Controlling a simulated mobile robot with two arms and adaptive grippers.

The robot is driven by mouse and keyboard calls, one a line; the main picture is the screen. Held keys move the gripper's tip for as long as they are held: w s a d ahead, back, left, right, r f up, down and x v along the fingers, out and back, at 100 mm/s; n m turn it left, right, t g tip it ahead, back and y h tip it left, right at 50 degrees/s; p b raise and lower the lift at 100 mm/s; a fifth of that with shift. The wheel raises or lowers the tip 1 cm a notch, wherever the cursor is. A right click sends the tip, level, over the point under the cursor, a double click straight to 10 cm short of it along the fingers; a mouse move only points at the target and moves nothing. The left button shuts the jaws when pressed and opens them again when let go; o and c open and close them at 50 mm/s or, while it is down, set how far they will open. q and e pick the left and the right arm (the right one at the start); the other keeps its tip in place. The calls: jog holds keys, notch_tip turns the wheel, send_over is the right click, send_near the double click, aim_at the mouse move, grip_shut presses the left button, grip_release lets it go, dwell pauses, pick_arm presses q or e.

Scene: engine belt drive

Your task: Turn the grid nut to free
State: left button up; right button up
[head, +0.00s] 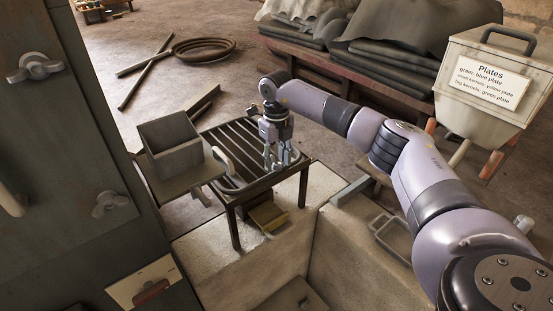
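Two pale wing nuts sit on the dark green metal housing at the left of the head view: an upper one (37,68) and a lower one (108,204). I cannot tell from the picture whether either is the grid nut. My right gripper (277,164) points down over the right part of a slatted metal grid table (232,143). Its fingers look apart, with no held object visible between them. It is well to the right of both wing nuts. A pale curved handle (225,163) lies at the table's left side. My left gripper is out of view.
A grey open box (172,145) stands left of the slatted table. A pale bin labelled Plates (485,95) stands at the right. Pale masonry walls (245,265) lie in front. A rope coil (203,50) and planks lie on the floor behind.

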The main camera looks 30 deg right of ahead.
aim_at(277, 163)
notch_tip(277, 163, up, 12)
dwell(0.4)
jog(key=shift+f, duration=0.2)
